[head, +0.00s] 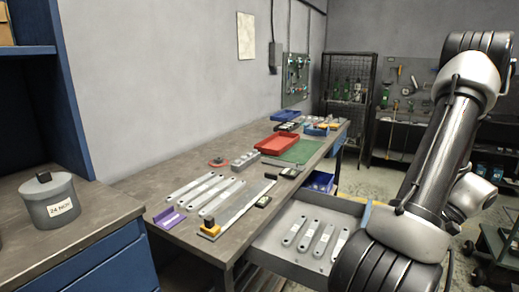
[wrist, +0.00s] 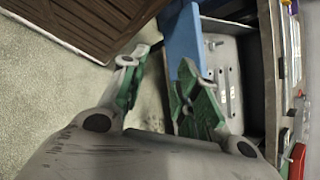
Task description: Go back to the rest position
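My gripper (wrist: 163,70) shows in the wrist view. In the head view my arm rises at the right, and the gripper itself is out of sight. Several flat grey brackets with white labels (head: 208,193) lie in a row on the workbench (head: 150,190). Several more brackets (head: 321,239) lie in the pulled-out drawer (head: 283,262) below the bench's right edge. In the wrist view the drawer (wrist: 222,50) is to the right of my fingers.
A red tray (head: 277,143), a green mat (head: 297,152) and a long steel ruler (head: 243,207) lie on the bench. A labelled grey canister (head: 50,205) stands on a cabinet at left. A brown slatted surface (wrist: 90,22) is at the wrist view's upper left. Floor shows beyond the drawer.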

